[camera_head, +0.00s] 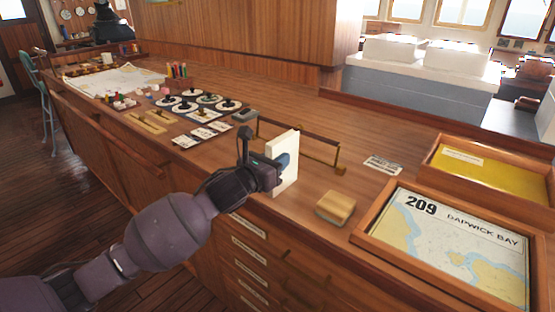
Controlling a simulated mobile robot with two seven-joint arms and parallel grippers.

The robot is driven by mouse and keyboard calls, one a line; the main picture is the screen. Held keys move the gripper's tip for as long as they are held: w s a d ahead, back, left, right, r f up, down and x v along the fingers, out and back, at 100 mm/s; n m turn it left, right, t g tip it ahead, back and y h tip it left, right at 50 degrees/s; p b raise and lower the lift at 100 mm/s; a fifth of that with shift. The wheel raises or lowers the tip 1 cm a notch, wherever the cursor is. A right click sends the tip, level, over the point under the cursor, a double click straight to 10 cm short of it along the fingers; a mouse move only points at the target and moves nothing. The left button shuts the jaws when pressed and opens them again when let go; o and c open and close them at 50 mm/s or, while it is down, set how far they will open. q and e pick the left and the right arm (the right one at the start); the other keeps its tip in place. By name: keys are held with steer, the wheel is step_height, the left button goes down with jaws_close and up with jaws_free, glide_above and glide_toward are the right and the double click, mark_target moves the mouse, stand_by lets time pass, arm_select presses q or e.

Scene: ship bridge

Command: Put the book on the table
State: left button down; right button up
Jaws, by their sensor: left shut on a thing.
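The book is at the front edge of the long wooden table (385,135). I cannot tell whether its lower edge touches the tabletop. My right gripper is not in view.
A brass-ended rail (318,150) stands just behind the book. A small tan block (336,206) lies to the right, then a framed chart (450,250) and a yellow tray (490,175). Round dials (203,103) and cards (195,136) lie left. Bare wood lies behind the rail.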

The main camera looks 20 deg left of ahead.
arm_select(q)
steer(key=shift+f, duration=0.1)
steer(key=c, duration=1)
jaws_free()
steer(key=shift+o, duration=0.2)
